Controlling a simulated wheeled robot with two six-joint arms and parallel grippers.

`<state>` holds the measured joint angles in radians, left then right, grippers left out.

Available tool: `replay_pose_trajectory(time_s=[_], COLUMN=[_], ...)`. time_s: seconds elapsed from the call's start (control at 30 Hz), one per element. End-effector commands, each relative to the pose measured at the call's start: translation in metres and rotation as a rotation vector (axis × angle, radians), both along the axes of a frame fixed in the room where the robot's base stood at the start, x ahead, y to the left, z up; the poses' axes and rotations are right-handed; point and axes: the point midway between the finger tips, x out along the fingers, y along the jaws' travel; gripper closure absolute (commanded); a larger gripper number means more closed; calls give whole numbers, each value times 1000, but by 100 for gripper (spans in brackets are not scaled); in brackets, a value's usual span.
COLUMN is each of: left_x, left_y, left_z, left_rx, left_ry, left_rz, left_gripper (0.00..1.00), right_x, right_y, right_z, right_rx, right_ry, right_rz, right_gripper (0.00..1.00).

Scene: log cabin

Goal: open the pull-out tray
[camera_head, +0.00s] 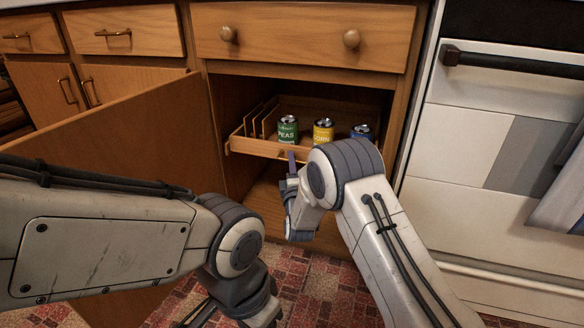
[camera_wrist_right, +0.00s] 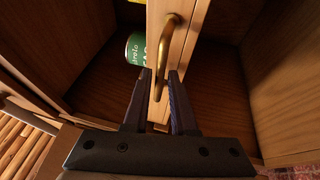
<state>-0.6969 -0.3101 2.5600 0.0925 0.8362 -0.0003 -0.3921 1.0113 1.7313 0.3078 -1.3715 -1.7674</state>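The wooden pull-out tray (camera_head: 255,148) sits inside the open cabinet, its front board near the opening. It carries a green can (camera_head: 288,129), a yellow can (camera_head: 323,131) and a blue can (camera_head: 361,132). My right gripper (camera_head: 291,160) is at the tray's front, partly hidden by my arm. In the right wrist view, the gripper's fingers (camera_wrist_right: 160,76) are apart, with the lower part of the brass handle (camera_wrist_right: 166,46) between them. The green can (camera_wrist_right: 135,48) shows beyond the tray front. My left gripper (camera_head: 196,314) hangs low near the floor; its finger gap is unclear.
The cabinet door (camera_head: 110,138) stands open on the left, behind my left arm. A closed drawer (camera_head: 300,35) is above the opening. A white oven (camera_head: 490,130) stands to the right. The cabinet floor (camera_head: 265,198) below the tray looks empty.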

Motion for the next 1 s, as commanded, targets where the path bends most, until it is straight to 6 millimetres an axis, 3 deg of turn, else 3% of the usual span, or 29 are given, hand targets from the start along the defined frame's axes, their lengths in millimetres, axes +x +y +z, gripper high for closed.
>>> replay_pose_trajectory(time_s=[0.33, 0.37, 0.4, 0.43, 1.0], left_x=[0, 0, 0, 0, 0], left_y=[0, 0, 0, 0, 0], left_z=[-3, -3, -3, -3, -3], left_rx=[0, 0, 0, 0, 0], left_ry=[0, 0, 0, 0, 0], left_rz=[0, 0, 0, 0, 0], left_gripper=[50, 50, 50, 50, 50], right_x=[6, 6, 6, 6, 6], right_y=[0, 0, 0, 0, 0], right_z=[2, 2, 2, 2, 2], right_rx=[0, 0, 0, 0, 1], right_ry=[0, 0, 0, 0, 1], right_rz=[0, 0, 0, 0, 0], right_gripper=[75, 79, 94, 100, 100])
